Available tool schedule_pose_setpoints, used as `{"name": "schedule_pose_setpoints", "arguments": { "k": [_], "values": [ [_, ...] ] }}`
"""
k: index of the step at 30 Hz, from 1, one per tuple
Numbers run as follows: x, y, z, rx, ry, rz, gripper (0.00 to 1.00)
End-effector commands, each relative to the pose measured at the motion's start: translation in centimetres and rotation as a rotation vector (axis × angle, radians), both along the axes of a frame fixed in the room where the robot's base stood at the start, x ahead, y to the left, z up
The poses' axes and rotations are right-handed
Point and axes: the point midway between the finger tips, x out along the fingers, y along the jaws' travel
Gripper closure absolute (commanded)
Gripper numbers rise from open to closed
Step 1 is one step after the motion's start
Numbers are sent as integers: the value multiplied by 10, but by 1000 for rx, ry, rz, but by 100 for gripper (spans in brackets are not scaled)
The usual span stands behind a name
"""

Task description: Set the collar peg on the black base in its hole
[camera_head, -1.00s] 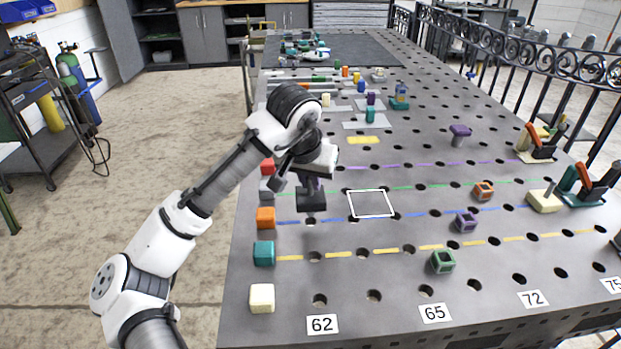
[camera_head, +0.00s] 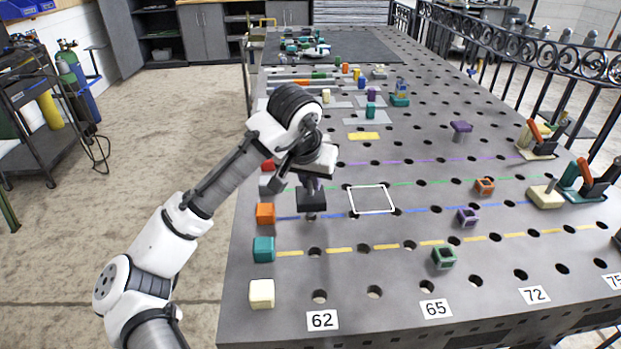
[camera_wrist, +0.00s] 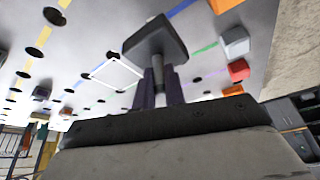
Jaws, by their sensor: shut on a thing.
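My gripper (camera_head: 313,186) is shut on the collar peg, its dark fingers on either side of the grey shaft (camera_wrist: 156,75). The peg's black square base (camera_head: 311,201) is below the fingers, above the table's left part, just left of the white outlined square (camera_head: 371,199). In the wrist view the black base (camera_wrist: 154,40) lies beyond the fingertips, with a small grey end showing past it. A dark round spot shows under the base in the head view, near the blue line. I cannot tell whether the peg touches or enters a hole.
Colored blocks, among them an orange one (camera_head: 265,214) and a teal one (camera_head: 264,249), line the table's left edge. Small open cubes, such as a green one (camera_head: 444,258), and a purple peg (camera_head: 461,128) stand to the right. Clamps (camera_head: 585,181) stand at the far right.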

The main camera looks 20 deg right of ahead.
Motion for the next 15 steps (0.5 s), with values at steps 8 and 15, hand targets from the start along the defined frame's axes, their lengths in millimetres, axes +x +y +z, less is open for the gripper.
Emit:
{"name": "schedule_pose_setpoints", "arguments": {
  "k": [8,15],
  "values": [
    [0,0,-3,-2,-1,1,100],
    [0,0,-10,-2,-1,0,100]
  ]
}}
